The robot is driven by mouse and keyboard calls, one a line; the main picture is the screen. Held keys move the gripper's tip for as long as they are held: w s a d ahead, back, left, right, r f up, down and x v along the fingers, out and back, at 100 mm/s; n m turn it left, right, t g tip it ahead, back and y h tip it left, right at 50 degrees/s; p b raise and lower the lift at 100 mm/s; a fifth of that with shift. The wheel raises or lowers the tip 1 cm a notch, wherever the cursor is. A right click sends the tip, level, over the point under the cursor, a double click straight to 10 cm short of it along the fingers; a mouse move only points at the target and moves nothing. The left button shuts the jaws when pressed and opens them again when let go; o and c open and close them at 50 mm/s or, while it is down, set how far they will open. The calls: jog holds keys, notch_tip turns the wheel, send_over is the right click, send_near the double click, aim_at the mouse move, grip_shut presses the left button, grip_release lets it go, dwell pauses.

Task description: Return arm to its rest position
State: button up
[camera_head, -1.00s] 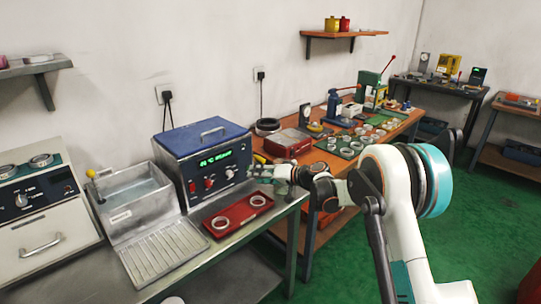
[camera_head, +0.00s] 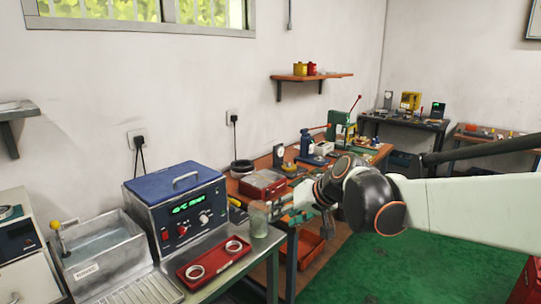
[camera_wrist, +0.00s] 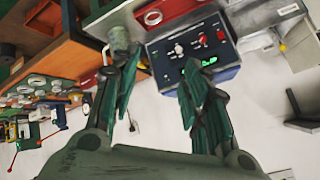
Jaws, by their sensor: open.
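My gripper (camera_wrist: 158,95) is open and empty in the wrist view, its two green-lined fingers spread apart with nothing between them but the bench and wall behind. In the head view my gripper (camera_head: 283,208) is small, above the right end of the steel bench, beside a jar (camera_head: 259,219). My arm reaches in from the right edge, and its dark joint hides part of the wooden bench. The bearing rings (camera_head: 234,246) lie in a red tray (camera_head: 214,260) on the steel bench, apart from my gripper.
A blue-lidded heater box (camera_head: 175,209) and a steel bath (camera_head: 105,258) stand on the steel bench. The wooden bench behind holds a red box (camera_head: 262,186), a blue bottle jack (camera_head: 306,145) and a green press (camera_head: 338,127). Green floor (camera_head: 400,265) is open at right.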

jog(key=s+d+f+h, duration=0.1)
jog(key=s+d+h, duration=0.1)
jog(key=s+d, duration=0.3)
jog(key=s+d+f+m+h, duration=0.1)
jog(key=s+d, duration=0.4)
jog(key=s, duration=0.8)
jog(key=s+d+f+h, duration=0.3)
jog(key=s+d, duration=0.3)
jog(key=s, duration=0.3)
jog(key=shift+s+f+m+t, duration=0.25)
jog(key=shift+s+m+t, duration=0.05)
jog(key=shift+s, duration=0.05)
